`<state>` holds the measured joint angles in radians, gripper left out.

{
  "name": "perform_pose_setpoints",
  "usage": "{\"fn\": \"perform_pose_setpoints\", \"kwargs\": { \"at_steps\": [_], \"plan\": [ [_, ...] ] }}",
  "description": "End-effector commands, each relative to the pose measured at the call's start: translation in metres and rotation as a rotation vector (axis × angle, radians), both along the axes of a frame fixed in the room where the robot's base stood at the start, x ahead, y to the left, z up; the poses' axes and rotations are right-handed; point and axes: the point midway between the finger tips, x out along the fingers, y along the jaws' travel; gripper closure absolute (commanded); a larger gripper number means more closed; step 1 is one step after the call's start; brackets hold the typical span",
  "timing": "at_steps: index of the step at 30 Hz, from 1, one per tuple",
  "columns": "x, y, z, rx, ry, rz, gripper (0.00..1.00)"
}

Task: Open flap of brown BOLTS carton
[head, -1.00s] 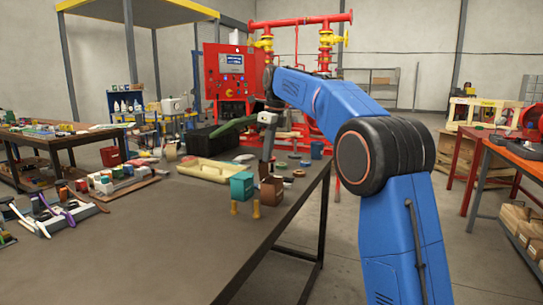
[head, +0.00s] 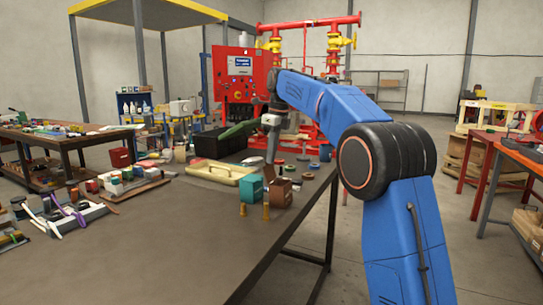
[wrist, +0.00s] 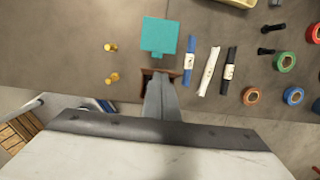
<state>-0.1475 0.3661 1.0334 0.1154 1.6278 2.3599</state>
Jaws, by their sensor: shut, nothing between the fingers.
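The brown carton (head: 280,195) stands on the near table's right part, beside a teal box (head: 251,188). No lettering on it is readable. My gripper (head: 270,172) points down at the carton's top, its fingers shut and empty. In the wrist view, the fingers (wrist: 158,84) cover most of the carton; only a brown rim (wrist: 147,73) with a dark area inside shows around them. The teal box (wrist: 158,36) is just beyond it. Whether the fingers touch the flap, and how far the flap stands open, I cannot tell.
Two brass pieces (wrist: 111,62) stand left of the carton. Blue, white and black tubes (wrist: 208,72) lie to its right, then coloured rolls (wrist: 285,62). A cream tray (head: 220,174) and black bin (head: 220,143) are behind. The front tabletop (head: 150,250) is clear.

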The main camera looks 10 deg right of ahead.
Motion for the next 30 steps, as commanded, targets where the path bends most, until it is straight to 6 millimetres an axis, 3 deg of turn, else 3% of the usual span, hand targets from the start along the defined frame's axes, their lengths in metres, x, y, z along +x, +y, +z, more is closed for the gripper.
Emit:
{"fn": "perform_pose_setpoints", "kwargs": {
  "at_steps": [20,30],
  "plan": [
    [0.000,-0.001,0.016,0.000,0.000,0.000,1.00],
    [-0.011,-0.032,0.021,0.000,0.000,0.000,1.00]
  ]
}}
